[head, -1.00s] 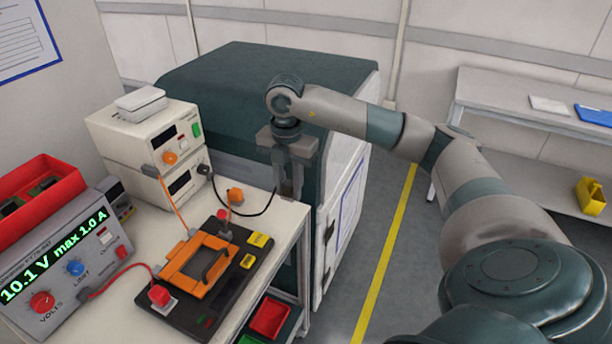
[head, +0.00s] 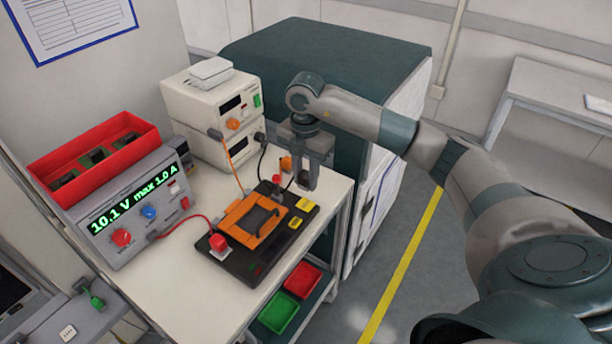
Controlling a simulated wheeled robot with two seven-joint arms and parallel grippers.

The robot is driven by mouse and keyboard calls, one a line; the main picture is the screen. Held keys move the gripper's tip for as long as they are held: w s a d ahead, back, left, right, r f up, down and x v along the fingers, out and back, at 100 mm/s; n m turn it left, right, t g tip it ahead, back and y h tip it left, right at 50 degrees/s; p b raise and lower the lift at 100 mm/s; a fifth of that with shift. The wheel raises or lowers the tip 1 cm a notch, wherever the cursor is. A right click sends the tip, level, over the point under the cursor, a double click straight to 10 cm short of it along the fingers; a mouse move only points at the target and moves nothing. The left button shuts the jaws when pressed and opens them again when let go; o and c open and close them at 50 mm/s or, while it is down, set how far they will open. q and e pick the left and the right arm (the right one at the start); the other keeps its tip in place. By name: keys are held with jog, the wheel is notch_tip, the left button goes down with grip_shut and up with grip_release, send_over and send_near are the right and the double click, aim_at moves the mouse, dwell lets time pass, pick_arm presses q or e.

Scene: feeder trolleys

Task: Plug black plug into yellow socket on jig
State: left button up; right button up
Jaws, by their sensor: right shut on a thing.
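The jig (head: 240,265) is a black board with an orange frame (head: 245,232), lying on the white trolley top. Two yellow blocks sit along its right edge, one nearer the back (head: 305,205) and one nearer the front (head: 295,222); I cannot tell which is the yellow socket. My right gripper (head: 306,184) points down near the jig's back right corner. It is shut on a dark thing, apparently the black plug (head: 303,178), with a black cable running behind it. The fingers hide most of the plug, and its height above the jig is unclear. My left gripper is out of view.
A red plug (head: 218,242) stands on the jig's left corner. An orange block (head: 285,163) is close behind my gripper. Power supplies (head: 205,110) and a meter box (head: 130,225) bound the trolley top (head: 165,290). Red and green trays (head: 280,312) sit below.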

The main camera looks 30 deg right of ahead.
aim_at(306, 204)
jog(key=shift+f, duration=0.2)
jog(key=shift+f+b, duration=1.75)
jog(key=shift+f, duration=0.9)
jog(key=shift+f+b, duration=0.5)
jog(key=shift+f, duration=0.15)
dwell(0.5)
jog(key=o, duration=1)
jog(key=shift+o, duration=0.2)
jog(key=shift+r, duration=0.1)
